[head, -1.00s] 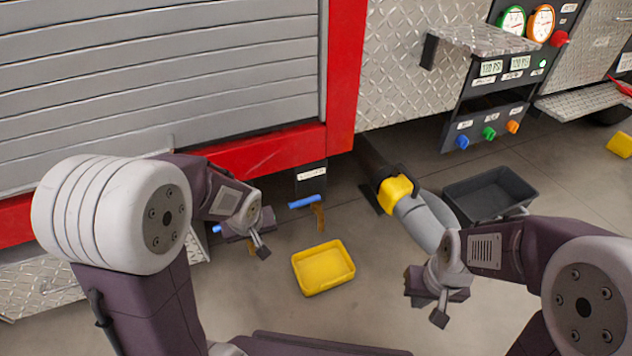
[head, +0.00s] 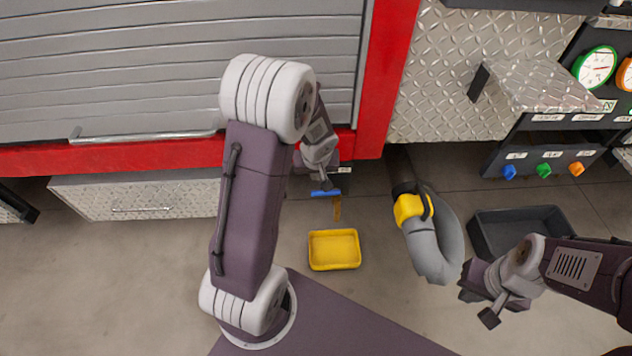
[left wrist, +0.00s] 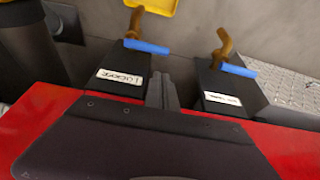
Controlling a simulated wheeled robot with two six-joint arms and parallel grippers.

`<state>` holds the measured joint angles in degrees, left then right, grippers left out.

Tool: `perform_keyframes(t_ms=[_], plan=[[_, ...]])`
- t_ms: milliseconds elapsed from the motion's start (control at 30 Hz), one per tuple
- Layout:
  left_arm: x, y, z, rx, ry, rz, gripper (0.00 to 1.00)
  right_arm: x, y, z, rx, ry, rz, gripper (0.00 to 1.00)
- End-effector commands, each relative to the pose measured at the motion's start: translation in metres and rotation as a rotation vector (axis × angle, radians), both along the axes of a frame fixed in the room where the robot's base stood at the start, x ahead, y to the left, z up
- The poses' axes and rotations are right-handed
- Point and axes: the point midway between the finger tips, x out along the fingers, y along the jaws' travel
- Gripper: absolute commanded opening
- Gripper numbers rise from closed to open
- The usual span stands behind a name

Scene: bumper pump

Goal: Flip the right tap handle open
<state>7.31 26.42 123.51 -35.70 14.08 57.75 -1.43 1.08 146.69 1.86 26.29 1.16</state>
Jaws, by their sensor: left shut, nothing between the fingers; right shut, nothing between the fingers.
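The right tap has a blue bar handle (head: 326,193) lying crosswise above a brown spout (head: 337,208). In the left wrist view its blue handle (left wrist: 146,46) is at left, in front of a black labelled box (left wrist: 118,80). The other tap's blue handle (left wrist: 238,70) is at right there; my left arm hides it in the head view. My left gripper (head: 325,186) is shut and empty, close to the right tap's handle. In the left wrist view its fingers (left wrist: 161,88) sit between the two tap boxes, apart from both handles. My right gripper (head: 488,304) is shut and empty, low at right.
A yellow tray (head: 334,250) lies on the floor below the right tap. A yellow-collared grey hose (head: 427,252) and a black bin (head: 522,222) stand to the right. The red truck edge (head: 390,75) is behind.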

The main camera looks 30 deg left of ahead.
Motion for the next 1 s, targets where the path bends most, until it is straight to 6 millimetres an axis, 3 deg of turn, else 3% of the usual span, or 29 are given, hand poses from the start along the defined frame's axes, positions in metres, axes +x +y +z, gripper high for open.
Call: perform_keyframes(t_ms=[167, 400, 600, 1000], plan=[[0.003, 0.002, -0.015, 0.000, 0.001, 0.001, 0.00, 0.000, 0.000, -0.010, 0.000, 0.000, 0.000, 0.00], [0.017, 0.010, -0.062, -0.001, 0.001, 0.000, 0.00, 0.000, 0.000, -0.039, 0.000, 0.000, 0.000, 0.00], [0.026, 0.016, -0.088, 0.000, 0.001, 0.000, 0.00, 0.000, 0.000, -0.051, 0.000, 0.000, 0.000, 0.00], [0.030, 0.018, -0.093, 0.000, -0.001, 0.000, 0.00, 0.000, 0.000, -0.053, 0.000, 0.000, 0.000, 0.00]])
